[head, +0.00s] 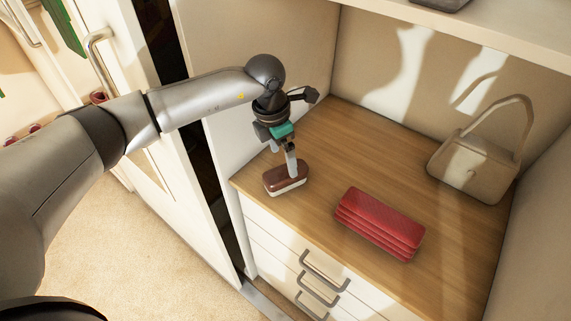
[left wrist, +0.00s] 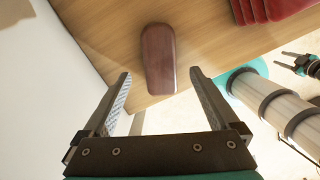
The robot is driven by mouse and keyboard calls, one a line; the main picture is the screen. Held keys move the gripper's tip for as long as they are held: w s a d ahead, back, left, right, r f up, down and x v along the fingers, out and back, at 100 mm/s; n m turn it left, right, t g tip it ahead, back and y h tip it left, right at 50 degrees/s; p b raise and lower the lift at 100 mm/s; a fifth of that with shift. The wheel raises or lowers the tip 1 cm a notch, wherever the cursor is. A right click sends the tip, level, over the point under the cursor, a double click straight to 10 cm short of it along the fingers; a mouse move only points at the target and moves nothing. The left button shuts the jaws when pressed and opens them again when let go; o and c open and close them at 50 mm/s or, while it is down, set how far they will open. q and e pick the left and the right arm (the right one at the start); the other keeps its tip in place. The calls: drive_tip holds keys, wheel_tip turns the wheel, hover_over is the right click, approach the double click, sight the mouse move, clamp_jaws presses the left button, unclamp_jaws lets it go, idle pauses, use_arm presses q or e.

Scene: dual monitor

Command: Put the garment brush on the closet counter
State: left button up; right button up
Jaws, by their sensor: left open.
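The garment brush (head: 286,179) has a brown back and a pale lower part. It rests on the wooden closet counter (head: 335,145) near the front left corner. My left gripper (head: 291,160) is over the brush, with its fingers pointing down. In the left wrist view the brush (left wrist: 158,58) lies ahead, between the lines of the two spread fingers of my left gripper (left wrist: 160,75). The gripper is open and empty.
A stack of folded red cloths (head: 378,224) lies right of the brush. A beige handbag (head: 474,165) stands at the back right. White drawers with metal handles (head: 318,285) are below the counter. The counter's middle and back are clear. A closet side panel (head: 225,165) stands close on the left.

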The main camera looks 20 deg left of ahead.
sight(280, 174)
use_arm(q)
drive_tip(key=r, duration=0.5)
drive_tip(key=shift+s+a+r, duration=0.25)
drive_tip(key=shift+s+a, duration=0.05)
